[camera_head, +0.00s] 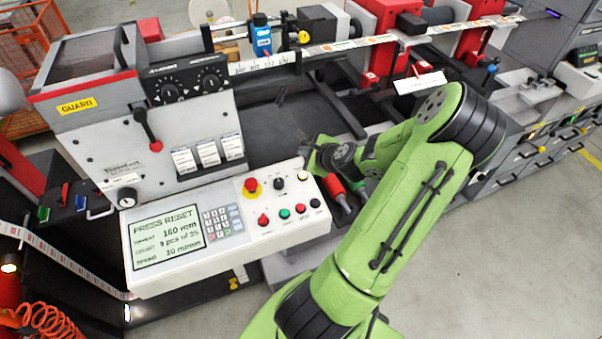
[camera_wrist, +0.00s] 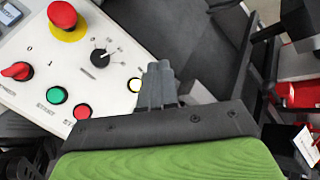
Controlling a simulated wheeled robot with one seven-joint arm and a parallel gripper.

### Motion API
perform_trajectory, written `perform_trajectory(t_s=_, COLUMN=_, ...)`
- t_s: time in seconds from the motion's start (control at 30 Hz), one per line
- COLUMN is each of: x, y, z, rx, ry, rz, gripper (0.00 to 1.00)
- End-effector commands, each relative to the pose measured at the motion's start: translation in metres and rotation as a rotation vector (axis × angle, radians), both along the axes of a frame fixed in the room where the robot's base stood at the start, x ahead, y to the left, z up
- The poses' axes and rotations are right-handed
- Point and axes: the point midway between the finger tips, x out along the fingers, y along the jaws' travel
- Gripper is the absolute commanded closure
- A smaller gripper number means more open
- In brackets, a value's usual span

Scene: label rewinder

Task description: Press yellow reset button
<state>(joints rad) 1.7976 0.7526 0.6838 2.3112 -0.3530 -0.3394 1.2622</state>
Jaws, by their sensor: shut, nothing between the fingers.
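The control panel (camera_head: 255,208) is white, with a screen that reads "PRESS RESET". The reset button (camera_head: 303,176) is a small pale button with a yellow edge at the panel's upper right. In the wrist view the button (camera_wrist: 135,85) shows just left of my fingertips, partly hidden by them. My gripper (camera_wrist: 158,68) is shut and empty, its fingers together. In the head view my gripper (camera_head: 308,147) is over the panel's upper right edge, close to the button. I cannot tell whether the fingers touch it.
A red emergency stop (camera_head: 251,185) on a yellow base and a black rotary knob (camera_head: 279,184) sit left of the reset button. A red switch (camera_head: 263,219), a green button (camera_head: 284,213) and a red button (camera_head: 300,208) are below. A red-handled part (camera_head: 335,187) stands right of the panel.

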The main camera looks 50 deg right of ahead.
Motion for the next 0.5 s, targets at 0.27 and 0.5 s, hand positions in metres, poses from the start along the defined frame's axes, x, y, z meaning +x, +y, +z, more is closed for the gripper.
perform_trajectory(t_s=0.27, x=0.001, y=-0.001, z=-0.014, rx=-0.002, ry=0.002, rz=0.002, gripper=1.0)
perform_trajectory(t_s=0.5, x=0.005, y=-0.003, z=-0.05, rx=-0.002, ry=0.004, rz=0.002, gripper=1.0)
